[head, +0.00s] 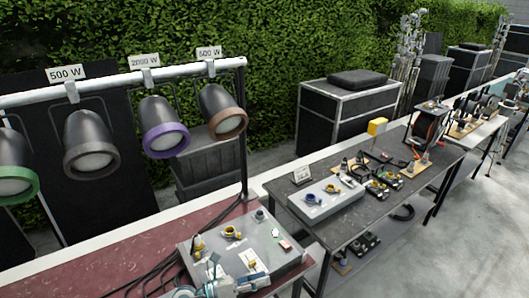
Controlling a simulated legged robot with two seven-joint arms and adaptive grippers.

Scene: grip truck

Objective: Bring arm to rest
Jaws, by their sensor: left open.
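My left gripper (243,275) shows at the bottom edge of the head view, partly cut off by the frame. It is open, and I see nothing held in it. It is over or just in front of a grey box (283,259) on the dark red table (105,268). I cannot tell whether it touches the box. Small yellow and dark fittings (232,233) sit on the box top. My right gripper is out of view.
Several spotlights (90,145) hang from a white rail above the red table. Black cables run beside the grey box. A dark table (405,205) with another grey box (325,201) and connectors stands to the right. Black cases (345,110) stand behind; the floor at right is clear.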

